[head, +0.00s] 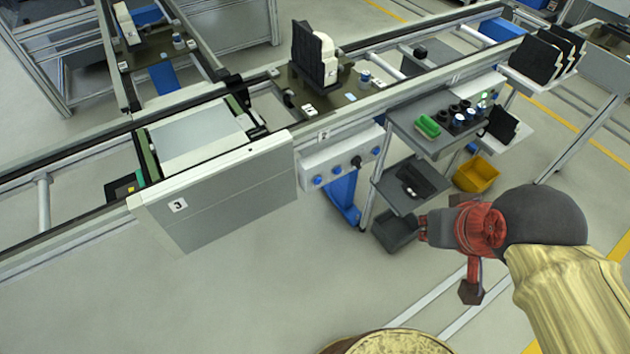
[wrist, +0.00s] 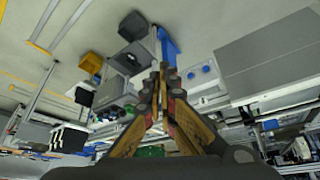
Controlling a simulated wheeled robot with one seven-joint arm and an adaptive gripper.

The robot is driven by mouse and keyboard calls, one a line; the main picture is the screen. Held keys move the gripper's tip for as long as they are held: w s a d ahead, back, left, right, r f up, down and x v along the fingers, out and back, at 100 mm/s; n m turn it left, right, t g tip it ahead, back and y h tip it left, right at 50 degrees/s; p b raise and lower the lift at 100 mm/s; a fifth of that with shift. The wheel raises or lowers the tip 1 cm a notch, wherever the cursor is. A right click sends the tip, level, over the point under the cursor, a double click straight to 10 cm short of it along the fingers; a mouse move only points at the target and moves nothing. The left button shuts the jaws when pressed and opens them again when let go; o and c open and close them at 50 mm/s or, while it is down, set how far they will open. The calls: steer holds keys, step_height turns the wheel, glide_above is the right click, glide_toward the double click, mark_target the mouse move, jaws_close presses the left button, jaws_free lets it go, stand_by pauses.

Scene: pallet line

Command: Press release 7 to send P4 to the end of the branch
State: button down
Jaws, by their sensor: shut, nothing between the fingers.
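My gripper (head: 425,228) is at the right in the head view, in free air before the small shelf stand. In the wrist view its fingers meet at the tips (wrist: 163,72), shut and empty. A pallet (head: 310,101) carrying a black and white seat-like part stands on the line above the box. I cannot read a 7 or P4 anywhere.
A grey panel (head: 215,195) with a small label stands out from the line at left. A yellow bin (head: 476,174) stands behind my gripper. A round tan top is at the bottom edge. Floor at front left is clear.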

mark_target(318, 181)
steer(key=w+a+f+m+g+y, duration=0.3)
steer(key=w+a+f+m+y, duration=0.55)
steer(key=w+a+f, duration=0.5)
steer(key=w+f+m+t, duration=0.1)
steer(key=w+f+m, duration=0.2)
steer(key=f, duration=0.3)
steer(key=w+d+f+m+t, duration=0.1)
steer(key=w+f+m, duration=0.2)
steer(key=f+m, duration=0.3)
steer(key=w+f+m+t+h, duration=0.1)
steer(key=w+f+m, duration=0.2)
steer(key=f, duration=0.4)
steer(key=shift+w+d+f+m, duration=0.2)
steer(key=shift+w+f+m, duration=0.1)
steer(key=shift+m, duration=0.35)
steer(key=w+a, duration=0.5)
steer(key=w, duration=0.2)
steer(key=shift+w, duration=0.15)
steer(key=shift+w, duration=0.1)
